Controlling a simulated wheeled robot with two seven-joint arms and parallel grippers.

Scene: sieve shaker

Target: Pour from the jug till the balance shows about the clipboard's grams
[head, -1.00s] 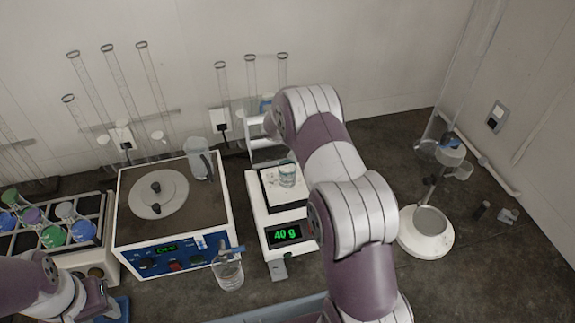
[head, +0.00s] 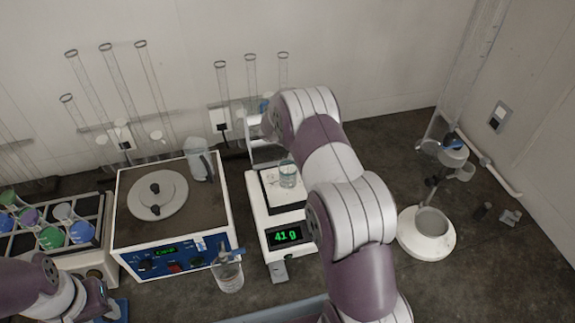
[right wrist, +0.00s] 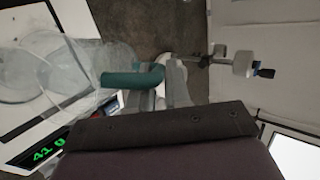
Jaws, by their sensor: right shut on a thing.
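The balance (head: 262,238) stands mid-bench and its green display reads 41 g. A small clear glass vessel (head: 288,175) with a bluish tint shows over its pan, partly beside my right arm. In the right wrist view, my right gripper (right wrist: 168,84) is shut on the teal handle of the clear jug (right wrist: 92,72). The jug is beside the balance display (right wrist: 45,150) in that view. In the head view my right arm hides the right gripper's jaws. My left gripper (head: 98,298) is low at the left, its jaws unclear. I cannot make out the clipboard's figure.
A white and blue sieve shaker (head: 125,235) stands left of the balance, with a clear jug (head: 198,160) on its top. A glass beaker (head: 229,275) stands before it.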

